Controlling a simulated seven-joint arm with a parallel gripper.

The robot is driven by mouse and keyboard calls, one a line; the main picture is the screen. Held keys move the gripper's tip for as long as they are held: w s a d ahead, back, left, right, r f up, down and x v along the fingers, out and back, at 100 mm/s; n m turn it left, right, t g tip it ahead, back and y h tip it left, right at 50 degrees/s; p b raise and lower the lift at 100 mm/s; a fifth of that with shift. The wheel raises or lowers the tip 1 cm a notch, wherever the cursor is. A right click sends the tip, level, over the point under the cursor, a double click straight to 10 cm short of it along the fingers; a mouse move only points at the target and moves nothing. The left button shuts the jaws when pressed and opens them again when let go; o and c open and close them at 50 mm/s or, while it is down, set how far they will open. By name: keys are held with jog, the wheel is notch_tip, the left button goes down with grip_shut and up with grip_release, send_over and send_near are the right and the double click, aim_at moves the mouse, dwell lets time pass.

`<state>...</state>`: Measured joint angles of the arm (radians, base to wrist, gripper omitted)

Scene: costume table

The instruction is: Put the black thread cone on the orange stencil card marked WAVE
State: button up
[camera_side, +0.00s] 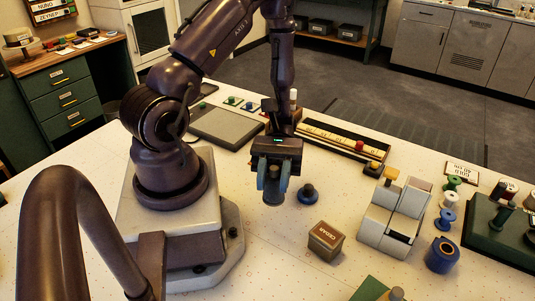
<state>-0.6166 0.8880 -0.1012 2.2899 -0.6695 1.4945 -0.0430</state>
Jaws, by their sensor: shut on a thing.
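My gripper (273,191) points down over the white table, left of the middle, with its blue fingers shut on a dark, narrow piece (274,197). This piece looks like the black thread cone; the fingers hide much of it, and I cannot tell whether its base touches the table. I cannot make out an orange stencil card marked WAVE anywhere in this view.
A brown CEDAR box (326,240) and a grey stepped stand (394,212) are further right. Behind lie a grey board (222,126) and a long dark tray (318,147).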

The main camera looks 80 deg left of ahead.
jog(key=s+a+f+m+g+y, duration=0.1)
jog(key=s+a+m+g+y, duration=0.25)
jog(key=a+m+y, duration=0.95)
jog(key=s+a+f+m+g+y, duration=0.1)
jog(key=s+a+m+g+y, duration=0.2)
jog(key=a+m+g+y, duration=0.7)
jog(key=w+a+f+m+t+y, duration=0.1)
jog(key=w+a+m+t+y, duration=0.4)
jog(key=t+y, duration=0.6)
jog(key=shift+n+t, duration=0.3)
jog(key=shift+t, duration=0.55)
jog(key=shift+w+d+f, duration=0.1)
jog(key=shift+w+f, duration=0.1)
jog(key=shift+f, duration=1.75)
jog(key=shift+w+d+f, duration=0.1)
jog(key=shift+w+f, duration=0.05)
jog(key=shift+f, duration=1.8)
jog(key=shift+f, duration=0.1)
jog(key=o, duration=1)
